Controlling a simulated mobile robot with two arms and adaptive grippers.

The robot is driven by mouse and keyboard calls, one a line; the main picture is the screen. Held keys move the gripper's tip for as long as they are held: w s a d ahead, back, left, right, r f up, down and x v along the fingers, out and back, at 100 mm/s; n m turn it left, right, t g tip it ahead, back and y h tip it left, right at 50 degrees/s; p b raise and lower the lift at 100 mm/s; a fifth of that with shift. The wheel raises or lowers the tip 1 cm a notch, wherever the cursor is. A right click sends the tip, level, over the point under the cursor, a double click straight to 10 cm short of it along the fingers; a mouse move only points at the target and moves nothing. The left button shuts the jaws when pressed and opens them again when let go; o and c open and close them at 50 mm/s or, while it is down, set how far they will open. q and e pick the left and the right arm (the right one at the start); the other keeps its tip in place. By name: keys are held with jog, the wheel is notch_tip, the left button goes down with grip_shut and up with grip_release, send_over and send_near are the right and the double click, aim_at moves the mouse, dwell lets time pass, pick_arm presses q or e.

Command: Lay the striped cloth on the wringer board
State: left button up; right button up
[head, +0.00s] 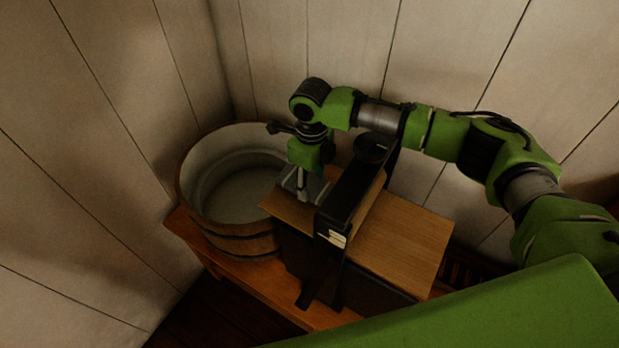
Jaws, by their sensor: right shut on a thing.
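The wringer board (405,246) is a light wooden top that runs out on both sides of a dark upright wringer frame (343,205). My right gripper (302,193) points down over the left end of the board, just left of the frame and close to the tub's rim. My left gripper is not in view.
A round wooden tub (236,243) stands on a low wooden bench (262,284), left of the wringer. Plank walls close in behind and to the left. The right part of the board is bare. Dark floor (205,318) shows at the lower left.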

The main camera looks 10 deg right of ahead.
dwell(0.3)
jog(key=o, duration=1.2)
